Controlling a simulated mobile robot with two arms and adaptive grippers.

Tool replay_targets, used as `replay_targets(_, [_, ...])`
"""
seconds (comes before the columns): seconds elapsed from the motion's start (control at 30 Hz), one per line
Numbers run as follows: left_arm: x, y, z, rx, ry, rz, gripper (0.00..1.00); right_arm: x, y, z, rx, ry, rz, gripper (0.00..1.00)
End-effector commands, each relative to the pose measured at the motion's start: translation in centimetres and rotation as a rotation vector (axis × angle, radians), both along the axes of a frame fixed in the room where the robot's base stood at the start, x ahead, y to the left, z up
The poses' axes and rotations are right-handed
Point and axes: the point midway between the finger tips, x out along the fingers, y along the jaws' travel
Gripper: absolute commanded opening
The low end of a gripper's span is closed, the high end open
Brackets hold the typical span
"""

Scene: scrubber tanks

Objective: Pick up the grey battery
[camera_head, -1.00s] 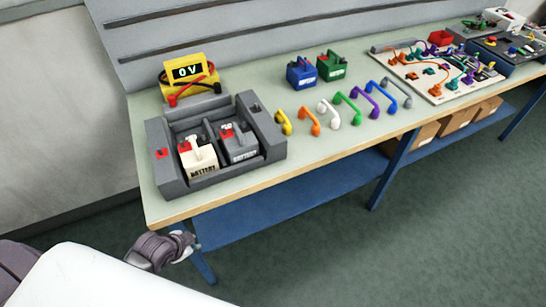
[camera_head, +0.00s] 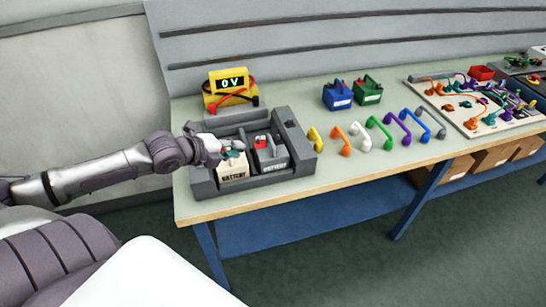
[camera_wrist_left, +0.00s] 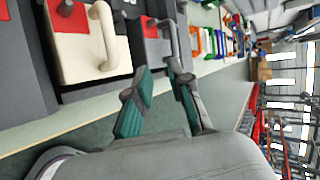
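The grey battery (camera_head: 272,161), with a red patch on top, sits in the right slot of the dark grey tray (camera_head: 303,152) on the bench. The white battery (camera_head: 233,172) stands in the slot to its left. My left gripper (camera_head: 224,152) is over the white battery's top, to the left of the grey one, and partly hides it. In the left wrist view the gripper (camera_wrist_left: 161,70) has its green-padded fingers apart, with nothing between them. The grey battery (camera_wrist_left: 150,52) and its handle show just beyond the fingertips. My right gripper is not in view.
A yellow meter (camera_head: 230,88) reading 0 V stands behind the tray. Blue (camera_head: 337,95) and green (camera_head: 368,91) batteries stand further back. Several coloured handles, such as a yellow one (camera_head: 315,138), line the bench right of the tray. A wired board (camera_head: 478,108) lies further right.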

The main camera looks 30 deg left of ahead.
Motion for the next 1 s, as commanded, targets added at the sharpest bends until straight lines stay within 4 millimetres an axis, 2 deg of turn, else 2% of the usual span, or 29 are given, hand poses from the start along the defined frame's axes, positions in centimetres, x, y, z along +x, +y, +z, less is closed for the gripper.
replay_targets(0.07, [0.9, 0.3, 1.4, 0.040, -0.036, -0.037, 0.20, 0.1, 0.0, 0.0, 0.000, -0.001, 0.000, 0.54])
replay_targets(0.17, [1.5, 0.4, 1.8, 0.054, -0.055, -0.050, 0.20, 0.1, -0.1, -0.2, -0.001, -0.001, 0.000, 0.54])
replay_targets(0.43, [3.8, -0.2, 0.5, 0.052, -0.059, -0.051, 0.20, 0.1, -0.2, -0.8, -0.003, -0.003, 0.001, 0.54])
replay_targets(0.8, [7.8, -1.0, -2.0, 0.048, -0.054, -0.046, 0.20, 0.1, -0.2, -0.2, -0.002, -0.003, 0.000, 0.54])
replay_targets(1.0, [8.7, -1.3, -2.6, 0.050, -0.052, -0.049, 0.20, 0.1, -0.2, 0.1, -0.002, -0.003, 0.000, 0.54])
